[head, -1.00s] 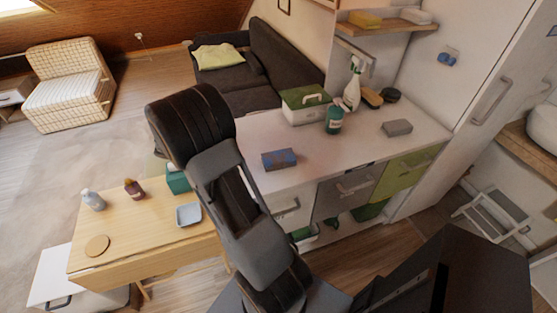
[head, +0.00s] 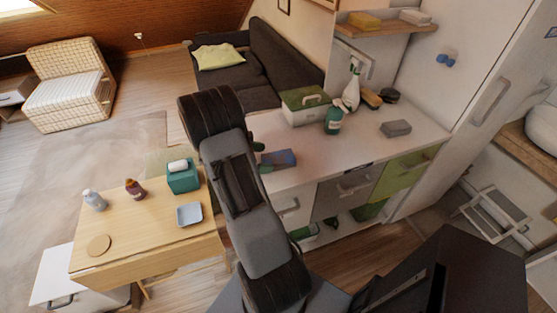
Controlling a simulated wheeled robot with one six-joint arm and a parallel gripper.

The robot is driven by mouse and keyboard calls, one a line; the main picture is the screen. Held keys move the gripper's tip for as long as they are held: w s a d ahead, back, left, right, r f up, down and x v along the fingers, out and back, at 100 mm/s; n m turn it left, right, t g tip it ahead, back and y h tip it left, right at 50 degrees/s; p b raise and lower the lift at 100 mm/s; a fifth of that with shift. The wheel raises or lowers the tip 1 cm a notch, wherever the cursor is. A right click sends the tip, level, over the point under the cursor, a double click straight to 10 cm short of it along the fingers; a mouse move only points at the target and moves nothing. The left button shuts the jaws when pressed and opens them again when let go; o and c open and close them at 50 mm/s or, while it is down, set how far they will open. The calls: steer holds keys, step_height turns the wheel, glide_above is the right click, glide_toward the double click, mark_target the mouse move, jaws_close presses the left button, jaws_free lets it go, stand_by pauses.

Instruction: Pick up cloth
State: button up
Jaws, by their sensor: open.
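A folded blue cloth (head: 281,158) lies on the white counter, left of its middle; its left end is close to my arm. My gripper (head: 262,158) is mostly hidden behind my own arm. Two small dark green fingertips show past the arm's right side, apart from each other, beside the left end of the cloth. The gripper is open. I cannot tell whether the fingertips touch the cloth or are above it.
On the counter (head: 310,166) stand a green-lidded box (head: 305,106), a teal bottle (head: 333,121), a white spray bottle (head: 351,90) and a grey block (head: 396,128). A wooden table (head: 140,231) at left holds bottles, a teal tissue box (head: 183,179) and a blue tray (head: 189,215).

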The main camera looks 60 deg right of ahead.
mark_target(272, 158)
steer(key=shift+p+x, duration=0.3)
steer(key=shift+x, duration=1.85)
steer(key=shift+w+f, duration=0.1)
steer(key=shift+c, duration=0.4)
steer(key=c, duration=0.9)
